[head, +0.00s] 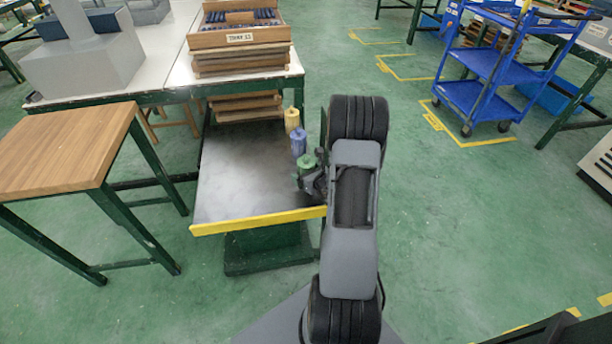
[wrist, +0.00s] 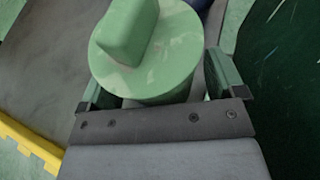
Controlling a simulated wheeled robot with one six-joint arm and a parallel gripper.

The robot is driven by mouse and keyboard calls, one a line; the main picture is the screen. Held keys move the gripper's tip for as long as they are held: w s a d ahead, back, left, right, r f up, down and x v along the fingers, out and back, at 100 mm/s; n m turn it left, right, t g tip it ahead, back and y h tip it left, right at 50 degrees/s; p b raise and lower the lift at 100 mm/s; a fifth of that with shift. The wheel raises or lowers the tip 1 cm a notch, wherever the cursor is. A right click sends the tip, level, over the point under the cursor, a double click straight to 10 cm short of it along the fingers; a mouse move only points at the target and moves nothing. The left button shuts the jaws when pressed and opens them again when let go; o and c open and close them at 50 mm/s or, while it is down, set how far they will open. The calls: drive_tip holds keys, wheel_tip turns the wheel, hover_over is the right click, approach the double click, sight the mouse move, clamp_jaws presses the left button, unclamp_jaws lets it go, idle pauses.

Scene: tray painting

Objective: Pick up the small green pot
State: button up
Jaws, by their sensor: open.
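The small green pot (head: 307,166) stands on the dark table top (head: 240,175) near its right edge, with a blue pot (head: 299,142) and a yellow pot (head: 292,120) in a row behind it. My gripper (head: 311,180) is at the green pot, partly hidden by my arm in the head view. In the wrist view the green pot (wrist: 148,55), with its round lid and upright knob, fills the space between the two fingers of my gripper (wrist: 160,85). The fingers are apart, one on each side of it. Contact cannot be told.
The blue pot's edge (wrist: 200,4) shows just beyond the green pot in the wrist view. A yellow strip (head: 258,220) runs along the table's front edge. A wooden tray (head: 238,38) and stacked boards are behind. A wooden-topped table (head: 62,146) is at left; the table's left part is clear.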

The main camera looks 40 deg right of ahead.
drive_tip(key=c, duration=0.8)
drive_tip(key=shift+r, duration=0.15)
